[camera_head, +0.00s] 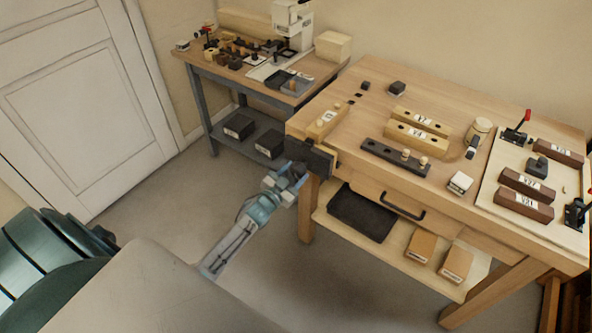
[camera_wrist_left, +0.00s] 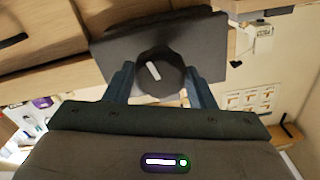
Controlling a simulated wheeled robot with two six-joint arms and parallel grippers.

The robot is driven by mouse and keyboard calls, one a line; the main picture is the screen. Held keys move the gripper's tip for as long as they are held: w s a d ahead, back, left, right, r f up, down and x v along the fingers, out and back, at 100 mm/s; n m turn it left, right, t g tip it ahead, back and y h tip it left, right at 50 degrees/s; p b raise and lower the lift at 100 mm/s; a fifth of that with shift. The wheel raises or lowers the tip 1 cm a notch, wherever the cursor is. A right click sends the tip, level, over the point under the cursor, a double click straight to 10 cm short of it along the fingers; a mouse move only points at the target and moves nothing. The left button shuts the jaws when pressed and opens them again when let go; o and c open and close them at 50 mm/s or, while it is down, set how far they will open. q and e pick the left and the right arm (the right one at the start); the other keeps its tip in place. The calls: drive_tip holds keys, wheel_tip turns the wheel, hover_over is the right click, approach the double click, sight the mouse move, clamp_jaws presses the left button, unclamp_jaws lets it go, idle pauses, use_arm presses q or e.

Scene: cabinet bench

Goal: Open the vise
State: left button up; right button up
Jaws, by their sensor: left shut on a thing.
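The dark vise (camera_head: 312,158) is mounted at the left front corner of the wooden workbench. My left gripper (camera_head: 289,176) reaches it from below left. In the left wrist view, the vise's dark front plate (camera_wrist_left: 118,50) fills the upper middle. A round dark knob (camera_wrist_left: 160,72) with a white mark sits at its centre. The left gripper (camera_wrist_left: 161,84) has one finger on each side of the knob and is shut on it. The knob is hidden behind the gripper in the head view. My right gripper is not in view.
The workbench (camera_head: 372,95) carries wooden blocks, a dark rail (camera_head: 395,157) and a board with clamps at right. A drawer with a black handle (camera_head: 402,207) is below its top. A second table (camera_head: 250,72) stands behind left. The floor around my arm is clear.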

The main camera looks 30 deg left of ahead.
use_arm(q)
drive_tip(key=shift+n+p, duration=0.35)
drive_tip(key=shift+n, duration=0.45)
drive_tip(key=shift+p, duration=0.4)
drive_tip(key=n+p, duration=0.1)
drive_tip(key=n, duration=0.1)
drive_tip(key=shift+s+n+p, duration=0.1)
drive_tip(key=shift+n+p, duration=0.25)
drive_tip(key=shift+n, duration=0.65)
drive_tip(key=shift+p, duration=0.3)
